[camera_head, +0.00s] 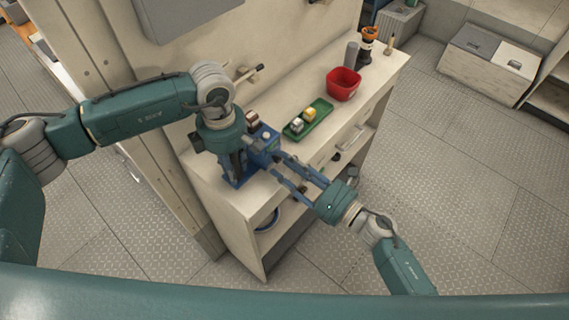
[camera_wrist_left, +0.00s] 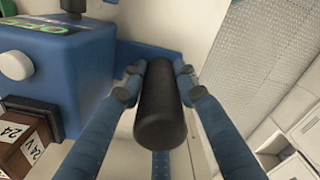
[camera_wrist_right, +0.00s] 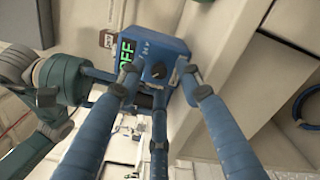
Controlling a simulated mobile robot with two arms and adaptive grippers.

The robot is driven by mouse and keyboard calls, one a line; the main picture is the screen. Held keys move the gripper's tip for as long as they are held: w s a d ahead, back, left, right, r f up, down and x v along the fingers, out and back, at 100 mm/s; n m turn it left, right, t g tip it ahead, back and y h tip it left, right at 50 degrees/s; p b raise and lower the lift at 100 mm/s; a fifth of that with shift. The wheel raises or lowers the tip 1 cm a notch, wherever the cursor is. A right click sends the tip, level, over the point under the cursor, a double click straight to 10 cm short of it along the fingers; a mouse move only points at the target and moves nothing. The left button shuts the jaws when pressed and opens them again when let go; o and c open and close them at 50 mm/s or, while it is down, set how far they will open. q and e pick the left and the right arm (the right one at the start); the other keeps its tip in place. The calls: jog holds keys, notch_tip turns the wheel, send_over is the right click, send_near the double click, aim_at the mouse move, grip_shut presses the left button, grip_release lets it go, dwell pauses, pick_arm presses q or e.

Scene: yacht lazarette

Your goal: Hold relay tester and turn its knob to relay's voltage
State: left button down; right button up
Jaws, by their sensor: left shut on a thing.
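The blue relay tester (camera_head: 265,137) is at the near end of the workbench. My left gripper (camera_head: 238,170) is shut on its black handle (camera_wrist_left: 158,108), seen in the left wrist view. A brown relay (camera_wrist_left: 24,143) marked 24 V sits at the tester's side, near a pale round button (camera_wrist_left: 15,65). In the right wrist view the tester's green display (camera_wrist_right: 126,52) reads OFF, with a dark knob (camera_wrist_right: 156,72) beside it. My right gripper (camera_wrist_right: 157,80) is open, its fingers spread in front of the knob; contact cannot be told.
A green tray (camera_head: 293,134) with a whitish and a yellow block lies on the workbench (camera_head: 285,92). Beyond it stand a red bin (camera_head: 343,86), a grey cylinder (camera_head: 351,54) and an orange-topped black item (camera_head: 367,42). An upright panel borders the bench's left side.

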jog(key=shift+w+a, duration=0.35)
jog(key=shift+a, duration=0.05)
grip_shut()
